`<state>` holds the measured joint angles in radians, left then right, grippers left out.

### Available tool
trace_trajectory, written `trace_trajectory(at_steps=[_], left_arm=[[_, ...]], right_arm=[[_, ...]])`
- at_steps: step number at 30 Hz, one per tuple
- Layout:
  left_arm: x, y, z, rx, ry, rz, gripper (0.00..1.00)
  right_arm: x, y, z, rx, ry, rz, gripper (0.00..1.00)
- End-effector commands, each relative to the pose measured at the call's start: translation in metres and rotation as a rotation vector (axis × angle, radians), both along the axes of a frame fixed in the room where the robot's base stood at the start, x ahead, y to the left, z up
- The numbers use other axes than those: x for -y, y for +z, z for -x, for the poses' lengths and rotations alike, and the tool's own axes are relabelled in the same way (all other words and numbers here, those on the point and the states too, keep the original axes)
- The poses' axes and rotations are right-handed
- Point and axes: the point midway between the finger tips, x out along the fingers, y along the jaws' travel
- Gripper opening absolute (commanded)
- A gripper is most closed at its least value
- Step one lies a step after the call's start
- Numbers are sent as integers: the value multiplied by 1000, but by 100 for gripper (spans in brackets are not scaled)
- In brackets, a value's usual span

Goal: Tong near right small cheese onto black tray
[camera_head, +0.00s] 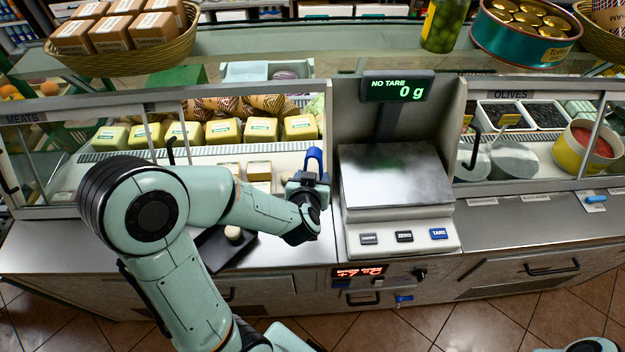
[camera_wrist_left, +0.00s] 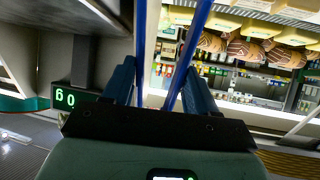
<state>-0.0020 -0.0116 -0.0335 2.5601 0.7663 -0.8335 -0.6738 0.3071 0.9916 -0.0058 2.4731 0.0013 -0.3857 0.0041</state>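My left gripper (camera_head: 310,182) is raised beside the scale, at the front right of the cheese case. It is shut on blue tongs (camera_head: 314,160); in the left wrist view the two blue tong arms (camera_wrist_left: 190,60) run up between the fingers. No cheese shows between them. Small pale yellow cheeses, a nearer one (camera_head: 262,187) and one behind it (camera_head: 258,170), lie at the case's right front, left of the gripper. The black tray (camera_head: 215,255) is on the counter, partly hidden by my arm, with a small round pale item (camera_head: 233,233) on it. My right gripper is out of view.
The scale (camera_head: 395,175) stands right of the gripper, its display (camera_head: 398,87) reading 0 g. Larger yellow cheeses (camera_head: 222,131) line the back of the case. A glass shelf above holds a basket (camera_head: 125,55) of boxes and an olive jar (camera_head: 443,24). The right counter is mostly clear.

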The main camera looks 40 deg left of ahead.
Motion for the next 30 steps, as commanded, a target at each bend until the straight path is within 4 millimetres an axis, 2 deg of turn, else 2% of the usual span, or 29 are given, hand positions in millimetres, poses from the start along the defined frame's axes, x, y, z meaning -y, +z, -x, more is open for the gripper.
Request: trace_trajectory(at_steps=[2, 10, 30], left_arm=[[-4, 2, -7, 1, 1, 0, 53], [-22, -5, -26, 1, 1, 0, 53], [-64, -18, -77, 1, 1, 0, 53]], right_arm=[[0, 9, -11, 12, 0, 0, 40], [0, 16, -19, 21, 0, 0, 40], [0, 18, -22, 25, 0, 0, 40]])
